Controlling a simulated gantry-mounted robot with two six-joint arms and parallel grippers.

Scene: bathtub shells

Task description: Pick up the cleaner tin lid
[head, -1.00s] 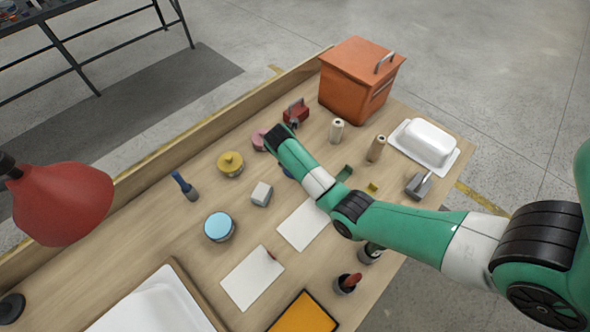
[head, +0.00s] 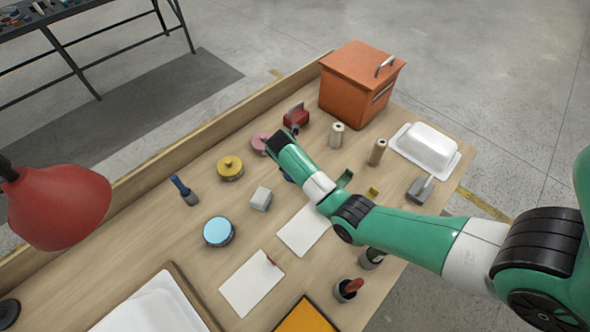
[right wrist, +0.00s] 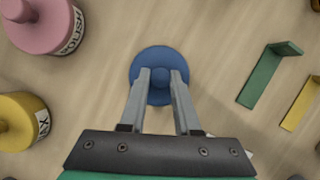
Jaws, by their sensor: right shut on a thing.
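A round blue lid with a small knob (right wrist: 160,54) lies below my right wrist in the right wrist view; I take it for the cleaner tin lid. My right gripper (right wrist: 159,76) is shut on its knob, one finger on each side. Whether the lid is off the tabletop I cannot tell. In the head view only a dark blue edge of it (head: 288,178) shows beside my right forearm, and the fingers are hidden. An open tin with a light blue top (head: 219,231) stands further left and nearer. My left gripper is not in view.
A pink polish tin (right wrist: 48,22) and a yellow wax tin (right wrist: 24,121) stand left of the lid. A green angle bracket (right wrist: 265,76) and a yellow one (right wrist: 304,103) lie to its right. A grey-white block (head: 261,198) and white sheets (head: 252,284) lie nearer.

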